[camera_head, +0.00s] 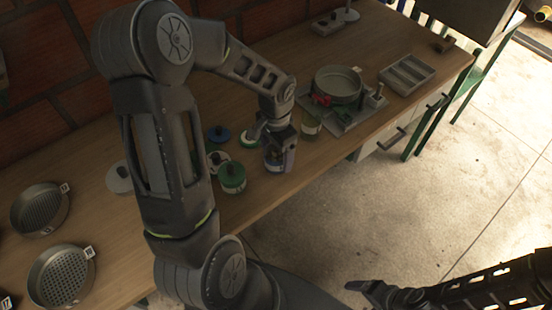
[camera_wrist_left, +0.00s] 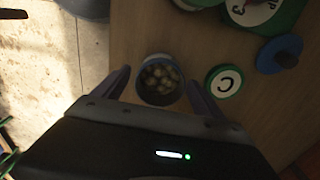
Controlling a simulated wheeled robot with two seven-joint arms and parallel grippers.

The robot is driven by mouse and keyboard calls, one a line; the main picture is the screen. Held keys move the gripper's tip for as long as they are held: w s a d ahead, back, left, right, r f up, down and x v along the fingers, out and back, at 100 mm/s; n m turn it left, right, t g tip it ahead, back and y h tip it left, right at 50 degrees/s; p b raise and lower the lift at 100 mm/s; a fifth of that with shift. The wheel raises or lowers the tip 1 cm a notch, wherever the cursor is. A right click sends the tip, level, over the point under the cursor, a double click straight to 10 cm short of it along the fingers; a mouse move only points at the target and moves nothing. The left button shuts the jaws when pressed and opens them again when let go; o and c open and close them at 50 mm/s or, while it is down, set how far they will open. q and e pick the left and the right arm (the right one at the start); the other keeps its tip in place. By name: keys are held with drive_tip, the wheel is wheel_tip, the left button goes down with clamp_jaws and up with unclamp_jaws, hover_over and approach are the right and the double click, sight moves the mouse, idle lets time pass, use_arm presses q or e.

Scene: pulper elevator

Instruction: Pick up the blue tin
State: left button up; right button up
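A round open tin (camera_head: 273,163) with a bluish wall and a pale label stands on the wooden bench near its front edge. In the left wrist view the tin (camera_wrist_left: 160,79) shows a blue-grey rim and pale lumps inside. My left gripper (camera_head: 279,150) is down at the tin. Its two fingers (camera_wrist_left: 156,80) stand on either side of it, spread, with a narrow gap visible on each side. My right gripper (camera_head: 378,292) is low at the right, over the floor, away from the bench; its finger opening is unclear.
Close by stand a green tin (camera_head: 232,179), a blue-topped item (camera_head: 218,134), a green-rimmed lid marked C (camera_wrist_left: 223,82) and a glass jar (camera_head: 310,123). A pan (camera_head: 338,84) sits further right. Sieves (camera_head: 40,208) lie at the left.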

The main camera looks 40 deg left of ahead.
use_arm(q)
drive_tip(key=c, duration=1.4)
drive_tip(key=shift+r, duration=0.15)
wheel_tip(320, 180, up, 10)
drive_tip(key=shift+f+b, duration=0.1)
drive_tip(key=shift+b, duration=0.5)
drive_tip(key=w+d+n, duration=0.1)
drive_tip(key=w+d, duration=0.2)
drive_tip(key=d, duration=0.1)
drive_tip(key=w+d+f+n, duration=0.1)
drive_tip(key=w+d, duration=0.3)
drive_tip(key=w+d+n, duration=0.1)
drive_tip(key=w+d, duration=0.2)
drive_tip(key=d, duration=0.1)
drive_tip(key=shift+w+d+f+n, duration=0.15)
drive_tip(key=shift+w+n, duration=0.05)
drive_tip(key=shift+n, duration=0.1)
